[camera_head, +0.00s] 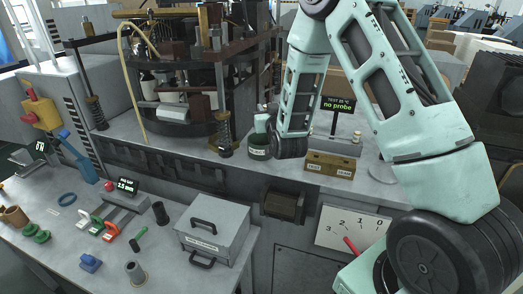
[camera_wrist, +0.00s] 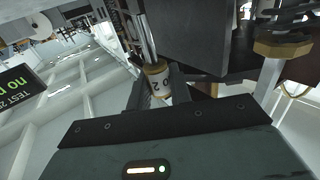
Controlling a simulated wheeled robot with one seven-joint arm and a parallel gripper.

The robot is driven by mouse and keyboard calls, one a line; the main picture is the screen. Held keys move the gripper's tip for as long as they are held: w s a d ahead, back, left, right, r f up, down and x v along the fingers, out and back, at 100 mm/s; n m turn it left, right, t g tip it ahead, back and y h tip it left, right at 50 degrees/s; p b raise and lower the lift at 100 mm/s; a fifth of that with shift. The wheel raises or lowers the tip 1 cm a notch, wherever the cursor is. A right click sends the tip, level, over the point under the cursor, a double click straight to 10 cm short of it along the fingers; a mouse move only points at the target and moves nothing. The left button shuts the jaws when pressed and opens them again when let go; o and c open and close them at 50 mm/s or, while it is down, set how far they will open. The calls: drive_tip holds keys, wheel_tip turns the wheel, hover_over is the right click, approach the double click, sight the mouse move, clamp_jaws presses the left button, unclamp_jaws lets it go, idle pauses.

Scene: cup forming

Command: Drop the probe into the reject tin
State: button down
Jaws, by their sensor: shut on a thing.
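In the wrist view my gripper (camera_wrist: 158,90) is shut, its two dark fingers on either side of a small cream-and-tan piece with dark figures, which I take for the probe (camera_wrist: 157,72). Thin metal rods show just beyond it.
A brown wooden block (camera_head: 330,166) with two labels stands right of my wrist. Behind it a display (camera_head: 338,105) reads "no probe". The forming machine (camera_head: 180,75) fills the back left. A grey lidded box (camera_head: 213,231) and small tools occupy the lower bench.

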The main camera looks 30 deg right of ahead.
drive_tip(key=shift+f+b, duration=0.4)
drive_tip(key=shift+f, duration=1.05)
drive_tip(key=c, duration=1.2)
unclamp_jaws()
